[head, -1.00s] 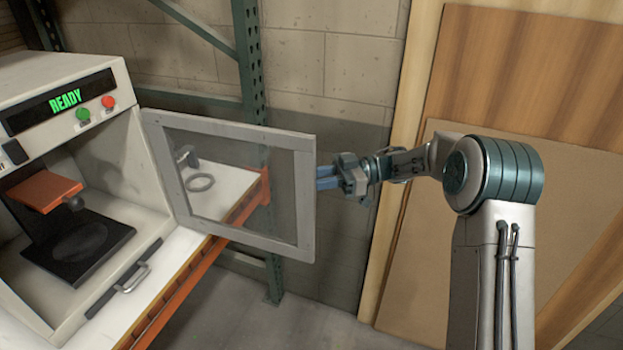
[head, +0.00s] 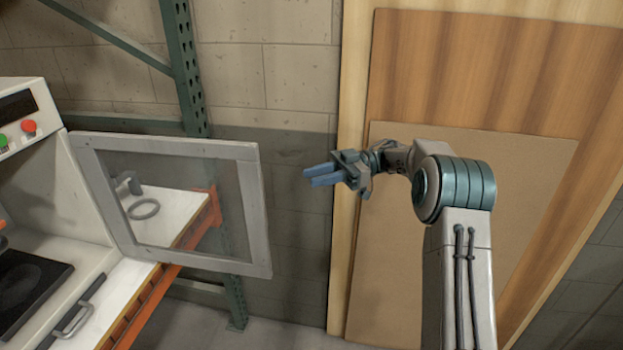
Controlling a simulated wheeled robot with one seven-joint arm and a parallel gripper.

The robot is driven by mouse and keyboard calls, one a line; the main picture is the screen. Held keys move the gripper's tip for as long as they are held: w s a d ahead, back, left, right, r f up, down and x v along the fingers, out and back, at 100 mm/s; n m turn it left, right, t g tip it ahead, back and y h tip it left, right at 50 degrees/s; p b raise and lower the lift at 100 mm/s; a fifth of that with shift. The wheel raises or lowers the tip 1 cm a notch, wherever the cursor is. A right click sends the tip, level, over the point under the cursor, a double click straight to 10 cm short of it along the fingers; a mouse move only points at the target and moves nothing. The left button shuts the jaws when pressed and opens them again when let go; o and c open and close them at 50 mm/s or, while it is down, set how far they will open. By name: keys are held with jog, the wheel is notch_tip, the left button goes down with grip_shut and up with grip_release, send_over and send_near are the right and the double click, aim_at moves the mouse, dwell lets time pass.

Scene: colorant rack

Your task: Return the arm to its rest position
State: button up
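My gripper (head: 309,178) is at the middle of the head view, with its two blue fingers pointing left. The fingers lie close together with nothing visible held; this angle does not show clearly whether there is a gap. The fingertips are clear of the free edge of the open door (head: 256,212), a little to its right in the picture. My arm is bent and extends leftward from its teal-ringed joint.
The framed, see-through door stands swung out from the white machine (head: 35,185) on the left. Behind it are a shelf with an orange beam (head: 150,300) and a green rack post (head: 185,70). A wooden panel (head: 460,75) stands behind my arm.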

jog(key=w+a+r+m+t, duration=0.2)
jog(key=w+r+m+t, duration=0.55)
jog(key=r+t, duration=0.65)
jog(key=s+d+m+t+h, duration=0.3)
jog(key=d+m+t+h, duration=0.6)
jog(key=d+h, duration=0.25)
jog(key=s+d+f+m+g+h, duration=0.35)
jog(key=s+d+f, duration=0.2)
jog(key=s, duration=0.55)
jog(key=s+d+f+m+g+h, duration=0.35)
jog(key=s+f, duration=0.35)
jog(key=s, duration=0.5)
jog(key=s+a+f+g+y, duration=0.2)
jog(key=s+f+g, duration=0.2)
jog(key=s, duration=0.8)
notch_tip(320, 180, down, 2)
jog(key=shift+s+f+g, duration=0.1)
jog(key=shift+s+g, duration=0.1)
jog(key=shift+g, duration=0.2)
